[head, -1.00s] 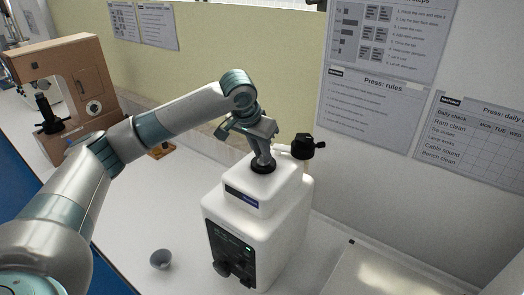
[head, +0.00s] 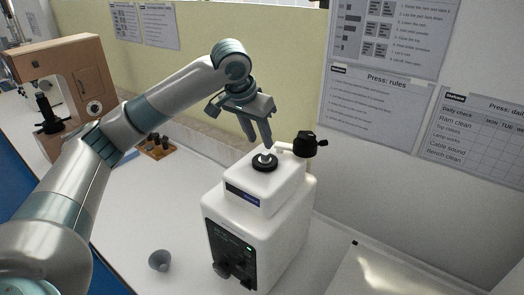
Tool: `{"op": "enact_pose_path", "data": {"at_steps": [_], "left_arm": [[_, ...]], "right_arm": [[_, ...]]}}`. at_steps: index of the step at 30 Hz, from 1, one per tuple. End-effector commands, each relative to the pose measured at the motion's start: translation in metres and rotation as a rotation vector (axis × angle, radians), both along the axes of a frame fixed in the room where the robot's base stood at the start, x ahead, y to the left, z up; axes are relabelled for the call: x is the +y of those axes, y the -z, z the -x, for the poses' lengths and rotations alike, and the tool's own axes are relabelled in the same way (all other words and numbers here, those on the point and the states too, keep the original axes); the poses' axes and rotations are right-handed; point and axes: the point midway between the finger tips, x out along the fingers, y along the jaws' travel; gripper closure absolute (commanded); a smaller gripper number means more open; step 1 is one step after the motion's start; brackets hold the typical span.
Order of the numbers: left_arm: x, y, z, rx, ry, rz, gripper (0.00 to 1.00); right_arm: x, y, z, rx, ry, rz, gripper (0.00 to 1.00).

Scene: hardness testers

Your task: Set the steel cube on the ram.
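The white press (head: 262,205) stands on the bench in the middle of the head view. On its top is the ram, a round black disc (head: 259,168). A small pale, shiny piece, which looks like the steel cube (head: 265,158), sits on the middle of the disc; its exact shape is too small to tell. My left gripper (head: 259,143) is just above it, fingers pointing down and apart, with nothing seen between them. The fingertips look clear of the piece. My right gripper is not in view.
A black knobbed arm (head: 305,145) sticks up beside the ram, close to its right. A tan tester (head: 75,80) stands at the left. A wooden block with small pieces (head: 157,149) lies behind my arm. A small grey cup (head: 160,260) lies on the bench in front.

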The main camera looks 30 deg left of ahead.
Motion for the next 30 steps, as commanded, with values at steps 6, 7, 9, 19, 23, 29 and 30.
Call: {"op": "enact_pose_path", "data": {"at_steps": [6, 7, 9, 19, 23, 29, 30], "left_arm": [[0.001, -0.033, 0.014, -0.004, 0.002, 0.0, 0.66], [0.002, -0.037, 0.016, -0.005, 0.001, -0.001, 0.66], [0.002, -0.045, 0.019, -0.003, 0.001, 0.001, 0.66], [0.003, -0.059, 0.024, 0.001, 0.001, -0.001, 0.66], [0.003, -0.059, 0.024, 0.0, 0.001, 0.0, 0.66], [0.003, -0.058, 0.024, 0.0, 0.001, 0.0, 0.66], [0.003, -0.058, 0.024, 0.0, 0.001, 0.0, 0.66]], "right_arm": [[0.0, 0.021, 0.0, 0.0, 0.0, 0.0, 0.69], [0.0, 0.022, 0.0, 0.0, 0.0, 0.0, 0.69], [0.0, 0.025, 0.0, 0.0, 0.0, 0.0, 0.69], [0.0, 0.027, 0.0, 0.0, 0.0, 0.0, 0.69], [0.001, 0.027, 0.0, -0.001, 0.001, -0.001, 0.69], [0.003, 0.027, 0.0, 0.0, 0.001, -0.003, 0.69], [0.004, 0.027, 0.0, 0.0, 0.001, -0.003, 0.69]]}}
